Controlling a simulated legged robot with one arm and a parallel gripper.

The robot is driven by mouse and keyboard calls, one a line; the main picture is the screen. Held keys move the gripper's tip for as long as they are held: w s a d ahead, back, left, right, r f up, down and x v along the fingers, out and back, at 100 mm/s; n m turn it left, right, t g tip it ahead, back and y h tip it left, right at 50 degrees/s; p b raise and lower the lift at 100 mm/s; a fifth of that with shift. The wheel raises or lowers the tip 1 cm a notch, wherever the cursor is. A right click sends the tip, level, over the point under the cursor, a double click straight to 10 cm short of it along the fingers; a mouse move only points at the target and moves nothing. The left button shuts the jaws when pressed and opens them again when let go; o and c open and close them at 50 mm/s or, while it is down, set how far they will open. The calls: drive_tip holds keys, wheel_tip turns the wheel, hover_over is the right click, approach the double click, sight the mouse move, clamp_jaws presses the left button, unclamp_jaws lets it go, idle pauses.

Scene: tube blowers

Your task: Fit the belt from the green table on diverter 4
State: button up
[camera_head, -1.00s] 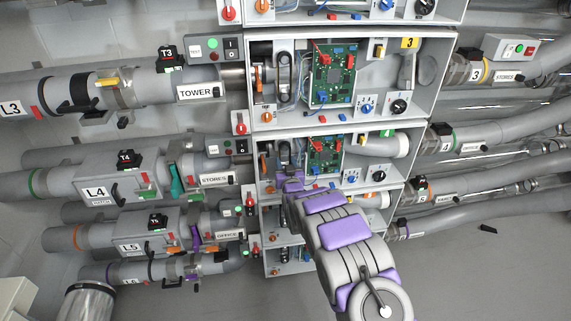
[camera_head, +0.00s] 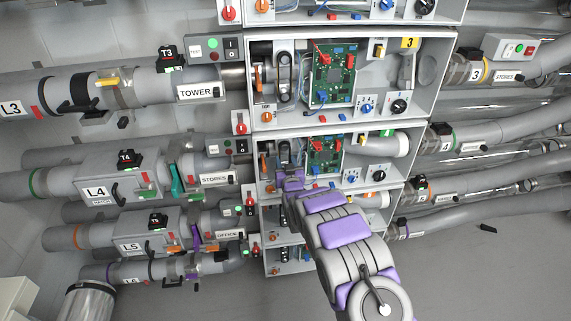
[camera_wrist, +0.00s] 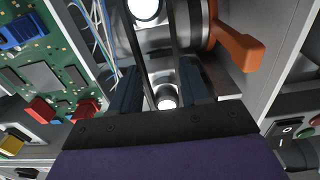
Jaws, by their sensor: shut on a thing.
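Diverter 4 is the open box (camera_head: 352,133) in the middle of the head view, with a green 4 tag (camera_head: 387,133). My gripper (camera_head: 285,166) reaches into its left part. In the wrist view my gripper (camera_wrist: 163,90) is shut on the dark belt (camera_wrist: 138,52). The belt's two strands run away from the fingers, either side of a bright-capped upper pulley (camera_wrist: 146,10) and a lower pulley (camera_wrist: 167,98). I cannot tell whether the belt sits in the pulleys' grooves. The green table is not in view.
An orange lever (camera_wrist: 238,48) stands close right of the fingers. A green circuit board (camera_wrist: 50,75) with red and blue connectors lies to the left, with thin wires beside it. Diverter 3's box (camera_head: 432,88) is above, holding a similar pulley pair.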

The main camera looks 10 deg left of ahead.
drive_tip(key=o, duration=1.2)
drive_tip(key=shift+s, duration=0.1)
drive_tip(key=p+v, duration=0.3)
drive_tip(key=v, duration=1.4)
